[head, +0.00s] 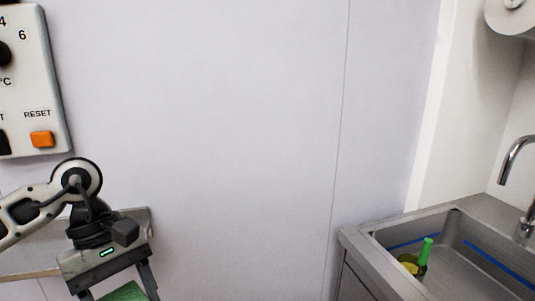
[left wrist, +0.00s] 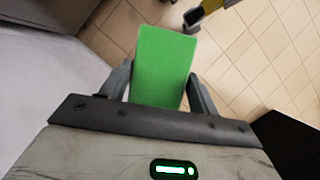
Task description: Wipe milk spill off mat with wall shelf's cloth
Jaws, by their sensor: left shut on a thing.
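My left gripper (left wrist: 159,85) is shut on a green cloth (left wrist: 162,60), which sits between its two fingers in the left wrist view. Tiled floor shows below the cloth there. In the head view the left gripper (head: 118,284) is at the lower left in front of the pale wall, and a corner of the green cloth (head: 126,292) shows at the bottom edge. The wall shelf (head: 30,262) is partly hidden behind my left arm. The mat and the milk spill are not in view. My right gripper is not in view.
A control panel with an orange reset button (head: 42,139) is on the wall at upper left. The wall between is bare.

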